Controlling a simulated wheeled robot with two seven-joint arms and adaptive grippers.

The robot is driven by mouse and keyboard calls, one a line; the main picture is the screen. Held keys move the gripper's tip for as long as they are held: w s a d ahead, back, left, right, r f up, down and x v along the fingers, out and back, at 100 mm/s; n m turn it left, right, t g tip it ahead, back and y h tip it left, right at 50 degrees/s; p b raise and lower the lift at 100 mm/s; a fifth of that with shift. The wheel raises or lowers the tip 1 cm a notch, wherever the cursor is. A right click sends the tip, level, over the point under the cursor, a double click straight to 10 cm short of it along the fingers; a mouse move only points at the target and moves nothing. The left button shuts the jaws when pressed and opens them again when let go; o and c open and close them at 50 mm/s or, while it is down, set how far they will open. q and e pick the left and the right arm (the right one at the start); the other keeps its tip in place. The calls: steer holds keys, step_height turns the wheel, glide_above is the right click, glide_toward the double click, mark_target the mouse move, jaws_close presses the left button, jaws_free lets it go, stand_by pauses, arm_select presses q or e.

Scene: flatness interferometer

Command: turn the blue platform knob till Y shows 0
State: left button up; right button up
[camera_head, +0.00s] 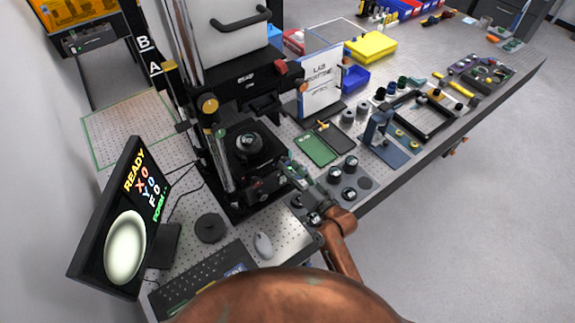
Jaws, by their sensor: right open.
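The monitor (109,225) at the left shows READY, with lines that seem to read X 0, Y 0 and F 0 above a pale round disc. The interferometer (214,134) is a tall dark column with a brass knob on its front. Its platform (262,177) at the foot carries a round black part (249,143). My right gripper (294,174) is open beside the platform's right front side. I cannot make out the blue knob; it may be hidden by the gripper. My left gripper is not in view.
A green mat (316,147) lies right of the platform, and black round parts (349,164) stand close to my right arm. The floor at right is clear.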

steer(key=v, duration=1)
steer(key=shift+s, duration=0.25)
steer(key=shift+d, duration=0.1)
stand_by(1.4)
